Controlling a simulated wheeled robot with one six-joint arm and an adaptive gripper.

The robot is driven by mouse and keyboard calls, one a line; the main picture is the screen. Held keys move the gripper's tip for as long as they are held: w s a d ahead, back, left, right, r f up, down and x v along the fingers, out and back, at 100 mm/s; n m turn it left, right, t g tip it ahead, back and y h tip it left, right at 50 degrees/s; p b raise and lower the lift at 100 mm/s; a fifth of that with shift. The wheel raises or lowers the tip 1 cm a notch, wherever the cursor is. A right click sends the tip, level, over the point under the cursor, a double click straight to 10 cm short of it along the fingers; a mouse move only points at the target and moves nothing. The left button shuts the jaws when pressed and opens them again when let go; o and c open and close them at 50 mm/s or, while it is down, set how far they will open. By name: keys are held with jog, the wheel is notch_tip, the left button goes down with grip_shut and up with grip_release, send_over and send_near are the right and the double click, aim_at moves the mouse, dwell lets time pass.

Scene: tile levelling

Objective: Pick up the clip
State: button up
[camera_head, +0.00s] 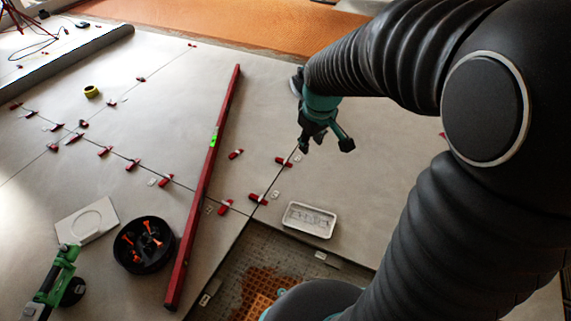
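My gripper (325,146) hangs over the tiles right of the middle of the picture. Its two dark fingers are spread apart with nothing seen between them. Small pale pieces that look like clips lie on the floor: one (275,194) near the tile joint, one (152,181) at the left and one (320,255) at the edge of the untiled patch. A white tray (290,218) below my gripper in the picture holds pale, clear-looking pieces, too small to tell apart. I cannot tell which clip is meant.
Several red wedges, such as one (284,161), stand along the tile joints. A long red level (201,190) lies across the tiles. A black bucket (144,245) with orange tools, a green tool (56,275) and a white tile (87,220) are at the left. The untiled patch (262,268) is at the front.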

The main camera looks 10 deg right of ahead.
jog(key=w+f+n+g+b, duration=0.1)
jog(key=w+f+n, duration=0.1)
jog(key=w+f, duration=0.6)
jog(key=n+g+b, duration=0.2)
jog(key=n+b, duration=0.1)
jog(key=n, duration=0.1)
send_over(296, 210)
jog(key=f, duration=3.4)
jog(key=shift+w+d+f, duration=0.1)
jog(key=shift+w+d, duration=0.1)
jog(key=shift+w, duration=0.05)
jog(key=shift+s+a+f+b, duration=0.1)
jog(key=shift+f+b, duration=0.2)
jog(key=shift+f, duration=1.2)
jog(key=shift+s+f+b, duration=0.1)
jog(key=shift+f+b, duration=0.2)
jog(key=shift+f, duration=1.15)
grip_shut()
